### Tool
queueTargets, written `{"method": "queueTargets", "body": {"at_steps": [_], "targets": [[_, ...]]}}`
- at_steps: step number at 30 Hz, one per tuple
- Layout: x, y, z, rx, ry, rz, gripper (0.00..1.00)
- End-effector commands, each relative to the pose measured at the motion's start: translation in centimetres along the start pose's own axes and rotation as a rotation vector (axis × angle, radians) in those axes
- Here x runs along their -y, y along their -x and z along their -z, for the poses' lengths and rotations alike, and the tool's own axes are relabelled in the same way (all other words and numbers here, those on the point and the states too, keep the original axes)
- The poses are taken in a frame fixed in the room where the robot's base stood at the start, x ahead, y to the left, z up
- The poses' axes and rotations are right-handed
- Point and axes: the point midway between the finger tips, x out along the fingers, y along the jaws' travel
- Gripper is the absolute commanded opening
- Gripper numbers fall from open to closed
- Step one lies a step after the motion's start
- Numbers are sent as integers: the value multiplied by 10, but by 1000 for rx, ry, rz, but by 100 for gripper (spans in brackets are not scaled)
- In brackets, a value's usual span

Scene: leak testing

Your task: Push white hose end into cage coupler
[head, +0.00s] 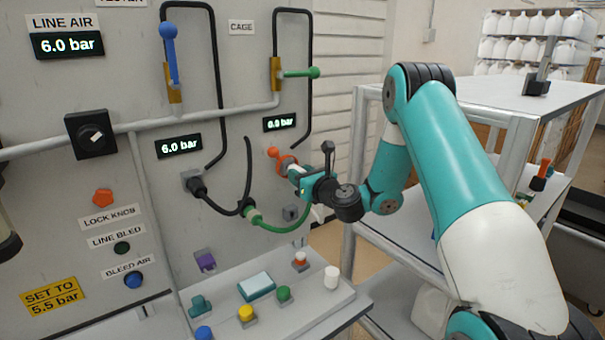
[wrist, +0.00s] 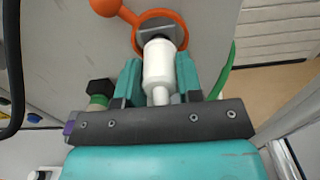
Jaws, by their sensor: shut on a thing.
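The white hose end (wrist: 158,68) is held upright in the wrist view between the two teal fingers of my gripper (wrist: 157,82). How deep the tip sits cannot be told. In the head view my gripper (head: 303,178) is at the panel, right up against the coupler's orange ring (head: 286,161), and largely hides the hose end. An orange ball lever (head: 272,152) sticks out from the ring to the upper left.
A green hose (head: 282,228) with a pale green connector (head: 252,213) hangs just below my gripper, beside a black hose (head: 221,208). The grey panel (head: 120,175) is close ahead. A ledge with coloured buttons (head: 320,300) lies below. A metal-framed table (head: 490,95) stands at right.

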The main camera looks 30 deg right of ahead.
Motion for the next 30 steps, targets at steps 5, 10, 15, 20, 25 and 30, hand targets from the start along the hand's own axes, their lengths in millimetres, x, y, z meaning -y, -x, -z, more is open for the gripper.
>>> {"method": "queueTargets", "body": {"at_steps": [5,10,15,20,25,30], "targets": [[0,-4,-2,0,0,-1,0],[0,-8,-2,0,-1,0,0],[0,-12,-1,0,-1,0,0],[0,-13,0,0,0,0,52],[0,-13,0,0,0,0,63],[0,-12,1,0,-1,0,63]]}}
